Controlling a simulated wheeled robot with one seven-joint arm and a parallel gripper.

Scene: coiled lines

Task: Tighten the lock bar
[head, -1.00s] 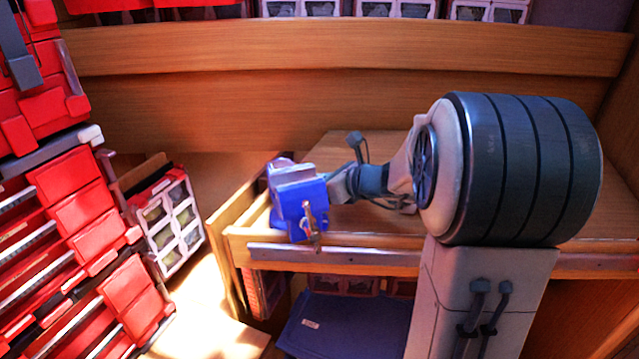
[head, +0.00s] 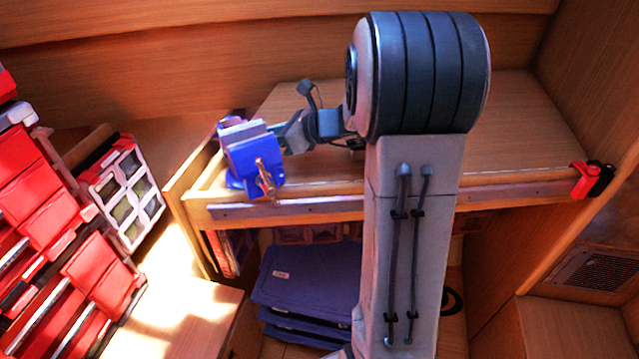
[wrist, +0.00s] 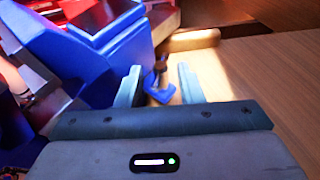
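A blue vise (head: 253,160) with grey jaws sits at the left front corner of the wooden shelf top. A thin brass-coloured bar (head: 264,178) hangs at its front. My gripper (head: 288,136) is at the vise's right side, its fingertips partly hidden in the head view. In the wrist view, my gripper (wrist: 161,84) is open, with its two grey fingers apart. A small dark reddish lock bar (wrist: 159,73) stands up from a blue lug between and just beyond the fingers. Contact with it cannot be told. The vise body (wrist: 85,60) is close by the left finger.
The shelf top (head: 510,130) is clear to the right, with a red and black clamp (head: 592,180) at its right end. A metal strip (head: 290,206) runs along its front edge. Red drawers (head: 50,200) stand at left. Blue flat cases (head: 305,280) lie below.

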